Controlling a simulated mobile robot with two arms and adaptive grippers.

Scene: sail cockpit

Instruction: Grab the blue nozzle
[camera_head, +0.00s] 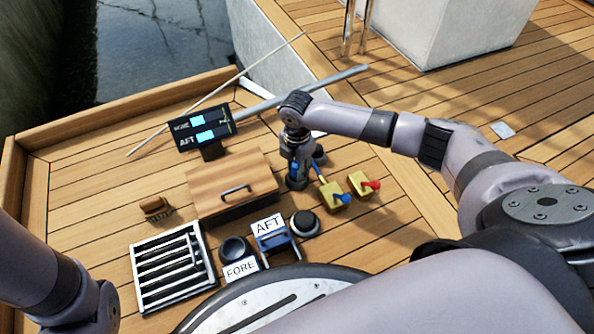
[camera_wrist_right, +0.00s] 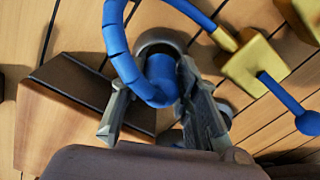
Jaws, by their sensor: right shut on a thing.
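The blue nozzle (camera_wrist_right: 160,78) shows in the right wrist view as a thick blue piece between the two fingers, with a ribbed blue hose curving around it. My right gripper (camera_wrist_right: 160,112) is shut on it. In the head view my right gripper (camera_head: 298,175) points down beside the wooden box, and only a little blue of the nozzle (camera_head: 292,169) shows there; the rest is hidden by the gripper. A dark round fitting sits behind the nozzle in the wrist view. Only my left arm shows at the lower left; its gripper is out of view.
A yellow valve block with a blue lever (camera_head: 336,194) and one with a red lever (camera_head: 361,184) stand right of the gripper. The wooden box (camera_head: 232,183) stands left. A display (camera_head: 203,129), a grate (camera_head: 172,268) and FORE/AFT controls (camera_head: 270,236) are around.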

